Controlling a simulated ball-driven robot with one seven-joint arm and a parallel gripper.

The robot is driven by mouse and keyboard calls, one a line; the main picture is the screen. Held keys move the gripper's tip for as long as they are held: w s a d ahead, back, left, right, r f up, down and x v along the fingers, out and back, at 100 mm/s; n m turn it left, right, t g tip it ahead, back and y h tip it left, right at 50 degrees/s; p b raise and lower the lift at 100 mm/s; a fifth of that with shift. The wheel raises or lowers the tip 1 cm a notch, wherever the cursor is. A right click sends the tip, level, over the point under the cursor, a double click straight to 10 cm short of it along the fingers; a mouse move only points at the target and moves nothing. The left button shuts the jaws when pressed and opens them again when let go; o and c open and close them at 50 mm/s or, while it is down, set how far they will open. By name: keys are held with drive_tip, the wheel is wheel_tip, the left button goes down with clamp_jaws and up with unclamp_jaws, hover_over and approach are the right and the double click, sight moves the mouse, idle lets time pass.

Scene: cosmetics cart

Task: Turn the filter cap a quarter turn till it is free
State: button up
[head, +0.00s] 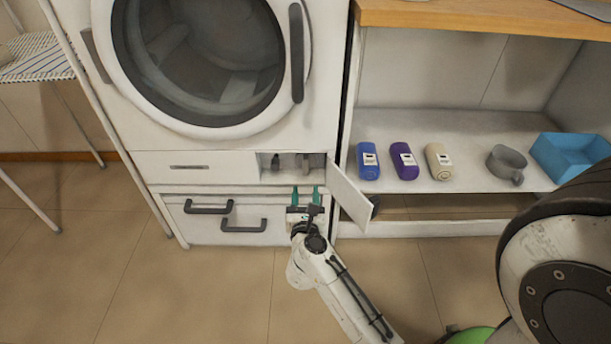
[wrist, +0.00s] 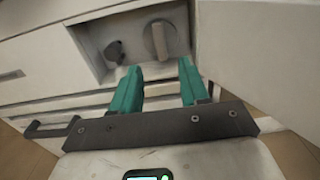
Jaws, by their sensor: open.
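The filter cap (wrist: 158,42) is a round disc with a pale upright grip bar, set in an open recess low on the washing machine (head: 215,150). In the head view the cap (head: 304,162) is small and shaded. A smaller dark fitting (wrist: 115,52) sits left of it in the recess. My gripper (head: 305,190) is open, its teal fingers pointing at the recess. In the wrist view my gripper (wrist: 160,70) has its fingertips apart, below the cap, with nothing between them. I see no contact with the cap.
The recess's small door (head: 349,192) hangs open just right of my gripper. Drawers with dark handles (head: 243,226) lie below left.

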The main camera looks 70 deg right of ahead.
sight(306, 166)
drive_tip(key=b+x, duration=0.1)
drive_tip(key=x, duration=0.9)
drive_tip(key=shift+d+r+b, duration=0.15)
drive_tip(key=shift+b, duration=0.25)
drive_tip(key=shift+c, duration=0.4)
clamp_jaws()
